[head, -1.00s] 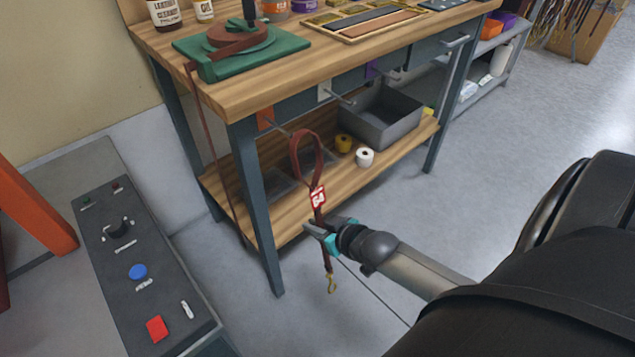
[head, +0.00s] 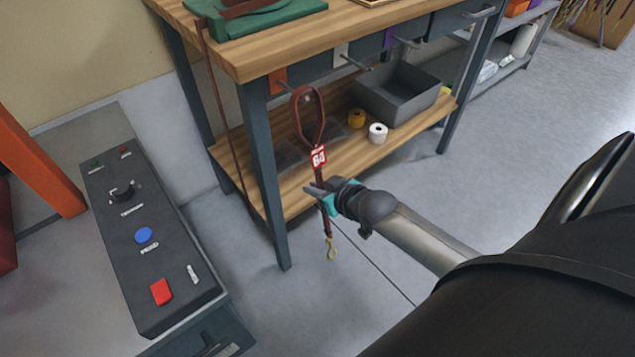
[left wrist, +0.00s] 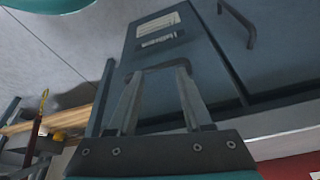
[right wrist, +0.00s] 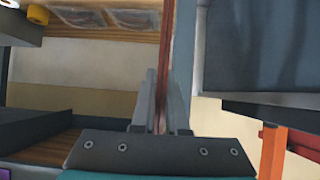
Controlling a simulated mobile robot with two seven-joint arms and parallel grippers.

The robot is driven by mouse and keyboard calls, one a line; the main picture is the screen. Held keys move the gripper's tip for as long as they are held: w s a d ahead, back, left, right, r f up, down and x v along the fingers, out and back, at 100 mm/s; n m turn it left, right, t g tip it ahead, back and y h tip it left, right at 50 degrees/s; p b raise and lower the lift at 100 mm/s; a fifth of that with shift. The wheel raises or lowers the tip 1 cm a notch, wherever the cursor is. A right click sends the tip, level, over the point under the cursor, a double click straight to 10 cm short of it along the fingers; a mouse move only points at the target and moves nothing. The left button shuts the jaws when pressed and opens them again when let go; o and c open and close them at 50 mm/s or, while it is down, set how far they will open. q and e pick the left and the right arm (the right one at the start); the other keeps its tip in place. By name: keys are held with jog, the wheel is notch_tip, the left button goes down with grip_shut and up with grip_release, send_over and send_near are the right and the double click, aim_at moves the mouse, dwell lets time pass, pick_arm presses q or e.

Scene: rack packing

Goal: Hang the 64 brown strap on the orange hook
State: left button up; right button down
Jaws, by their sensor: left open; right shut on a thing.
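The brown strap (head: 322,130) hangs upright below the workbench edge, loop up, with a red-and-white 64 tag (head: 318,157) and a brass clip (head: 331,250) at its lower end. My right gripper (head: 314,190) is shut on it below the tag. The strap also shows between the fingers in the right wrist view (right wrist: 167,50). The orange hook (head: 278,80) is under the bench top. Its peg end is close to the loop's upper left; I cannot tell whether it is inside the loop. My left gripper (left wrist: 155,100) is open and empty, facing a dark grey cabinet.
A white hook (head: 341,52) and a purple hook (head: 390,38) lie to the right of the orange one. A grey bin (head: 400,95) and two rolls stand on the lower shelf. A bench leg (head: 265,180) is left of the strap. A control box (head: 150,220) stands front left.

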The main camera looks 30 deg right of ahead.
pick_arm(q)
jog(key=shift+t, duration=0.4)
notch_tip(320, 180, up, 4)
jog(key=shift+r+b, duration=0.25)
jog(key=shift+b, duration=0.7)
pick_arm(e)
jog(key=x, duration=0.3)
jog(key=shift+w, duration=0.25)
pick_arm(q)
jog(key=shift+w, duration=0.1)
pick_arm(e)
jog(key=c, duration=0.9)
grip_release()
jog(key=shift+o, duration=0.2)
jog(key=shift+s, duration=0.1)
